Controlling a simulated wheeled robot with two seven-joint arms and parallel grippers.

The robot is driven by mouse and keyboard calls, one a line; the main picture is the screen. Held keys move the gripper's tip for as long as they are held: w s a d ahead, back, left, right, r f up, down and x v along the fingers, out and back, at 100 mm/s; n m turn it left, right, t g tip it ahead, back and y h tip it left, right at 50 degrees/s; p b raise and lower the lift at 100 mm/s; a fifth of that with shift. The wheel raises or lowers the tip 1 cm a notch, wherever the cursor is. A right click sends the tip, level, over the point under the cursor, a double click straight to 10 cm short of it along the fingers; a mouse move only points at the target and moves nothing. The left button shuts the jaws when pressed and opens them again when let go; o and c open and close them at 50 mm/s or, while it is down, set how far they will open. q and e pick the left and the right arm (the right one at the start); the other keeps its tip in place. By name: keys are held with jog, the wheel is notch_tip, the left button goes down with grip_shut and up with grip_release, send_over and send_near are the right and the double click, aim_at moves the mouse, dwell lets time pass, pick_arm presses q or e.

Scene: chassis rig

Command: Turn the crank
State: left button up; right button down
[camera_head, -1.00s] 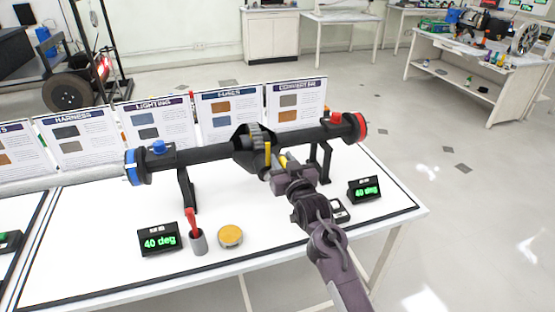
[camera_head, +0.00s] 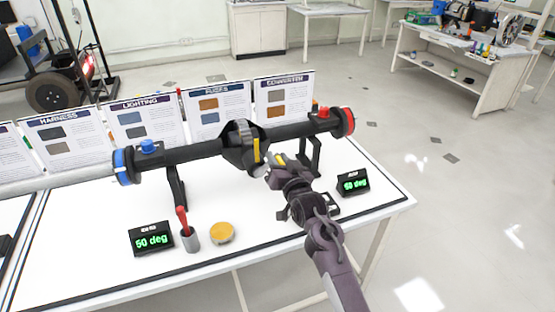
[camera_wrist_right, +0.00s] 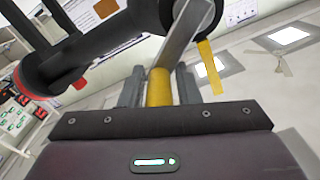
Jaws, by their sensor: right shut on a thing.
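A black axle housing (camera_head: 195,153) lies across stands on the white table, with a bulged hub (camera_head: 241,148) in its middle. A blue flange (camera_head: 123,167) is at its left end and a red flange (camera_head: 348,121) at its right end. In the right wrist view the crank has a grey arm (camera_wrist_right: 179,38) and a yellow handle (camera_wrist_right: 159,88). My right gripper (camera_head: 274,173) is shut on the yellow handle, which sits between both fingers in the wrist view. A yellow strip (camera_wrist_right: 210,66) hangs beside the crank. My left gripper is not in view.
Two displays with green digits, a left one (camera_head: 152,239) and a right one (camera_head: 353,183), stand on the table. Upright information boards (camera_head: 222,106) line the back edge.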

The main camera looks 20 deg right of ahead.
jog(key=shift+d+f, duration=0.2)
jog(key=shift+f, duration=0.4)
jog(key=c, duration=1.3)
grip_release()
jog(key=shift+s, duration=0.1)
jog(key=shift+d+r, duration=0.15)
jog(key=shift+s+a, duration=0.2)
jog(key=shift+s, duration=0.25)
jog(key=s+b, duration=0.1)
jog(key=s, duration=0.5)
jog(key=shift+s+d, duration=0.3)
jog(key=shift+s, duration=0.1)
